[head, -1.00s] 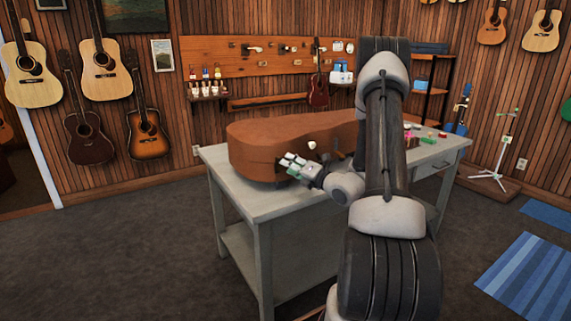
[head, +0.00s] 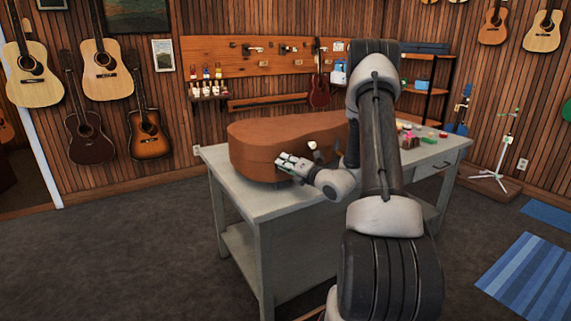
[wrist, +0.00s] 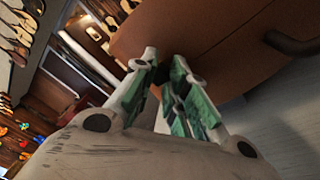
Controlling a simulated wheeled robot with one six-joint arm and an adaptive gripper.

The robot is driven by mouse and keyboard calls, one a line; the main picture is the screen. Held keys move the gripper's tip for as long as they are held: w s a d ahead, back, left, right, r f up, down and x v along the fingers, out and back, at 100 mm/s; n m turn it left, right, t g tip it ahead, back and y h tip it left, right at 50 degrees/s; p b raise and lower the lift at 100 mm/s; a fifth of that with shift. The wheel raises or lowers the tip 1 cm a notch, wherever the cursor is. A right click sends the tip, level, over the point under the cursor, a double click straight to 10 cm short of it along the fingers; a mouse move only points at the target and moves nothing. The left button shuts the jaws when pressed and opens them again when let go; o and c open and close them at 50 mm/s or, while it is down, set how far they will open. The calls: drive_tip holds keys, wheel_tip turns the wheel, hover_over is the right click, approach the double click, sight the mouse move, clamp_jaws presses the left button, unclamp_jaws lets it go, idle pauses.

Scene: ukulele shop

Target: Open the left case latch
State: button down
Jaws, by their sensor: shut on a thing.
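The brown instrument case (head: 262,140) lies closed on the grey workbench, and its side fills the upper right of the wrist view (wrist: 220,45). My gripper (head: 283,163) is at the near side of the case, toward its left, wide end. In the wrist view, the green-padded fingertips (wrist: 163,66) are close together against the case side. They are shut on the left case latch, which the fingers hide. A small pale fitting (head: 312,146) shows on the case side, right of my gripper. A dark handle (wrist: 290,43) sticks out of the case in the wrist view.
The workbench (head: 230,190) has bare top in front of the case. Small coloured items (head: 420,134) lie at its right end, behind my arm. Guitars hang on the wooden wall. The floor left of the bench is clear.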

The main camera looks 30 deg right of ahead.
drive_tip(key=shift+s+d+f+n+t+y, duration=0.1)
drive_tip(key=shift+s+f+n+t+y, duration=0.25)
drive_tip(key=shift+t, duration=0.55)
drive_tip(key=shift+s+a+f+n+t+y, duration=0.1)
drive_tip(key=shift+s+f+n+t+y, duration=0.25)
drive_tip(key=shift+t, duration=0.55)
drive_tip(key=shift+s+d+f+n+t+y, duration=0.1)
drive_tip(key=shift+s+f+t+y, duration=0.3)
drive_tip(key=shift+t, duration=0.5)
drive_tip(key=shift+w+f, duration=0.1)
drive_tip(key=c, duration=1.4)
unclamp_jaws()
drive_tip(key=shift+o, duration=0.2)
wheel_tip(320, 180, up, 10)
